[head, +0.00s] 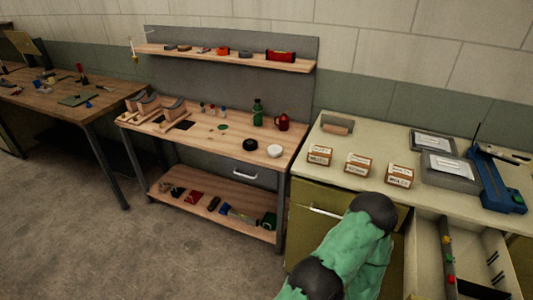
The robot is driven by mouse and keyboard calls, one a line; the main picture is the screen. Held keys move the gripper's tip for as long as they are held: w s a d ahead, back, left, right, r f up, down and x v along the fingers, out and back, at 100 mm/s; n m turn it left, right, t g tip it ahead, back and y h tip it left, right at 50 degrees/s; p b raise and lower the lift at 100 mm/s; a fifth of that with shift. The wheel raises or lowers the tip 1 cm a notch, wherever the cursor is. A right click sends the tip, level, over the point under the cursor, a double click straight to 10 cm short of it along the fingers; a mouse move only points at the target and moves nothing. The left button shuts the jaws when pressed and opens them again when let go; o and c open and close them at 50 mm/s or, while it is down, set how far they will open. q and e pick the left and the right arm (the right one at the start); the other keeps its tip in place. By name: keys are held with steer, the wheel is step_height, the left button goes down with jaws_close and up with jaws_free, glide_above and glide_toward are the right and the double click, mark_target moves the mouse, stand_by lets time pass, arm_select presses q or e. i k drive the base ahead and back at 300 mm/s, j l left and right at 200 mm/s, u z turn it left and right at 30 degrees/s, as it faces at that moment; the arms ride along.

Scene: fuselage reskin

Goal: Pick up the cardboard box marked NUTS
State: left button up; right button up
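Three small cardboard boxes with white labels stand in a row on the pale counter (385,150): a left box (319,155), a middle box (358,165) and a right box (400,176). The lettering is too small and blurred to tell which one is marked NUTS. A green-sleeved arm of mine with black joints rises from the bottom, in front of the counter and below the boxes. It does not touch the boxes. Neither gripper shows in the head view.
An open drawer (447,255) juts from the cabinet at lower right. Grey cases (450,168) and a blue tool (497,180) stand right of the boxes.

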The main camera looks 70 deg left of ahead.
mark_target(319, 155)
steer(key=u, duration=1.9)
steer(key=i+l, duration=0.05)
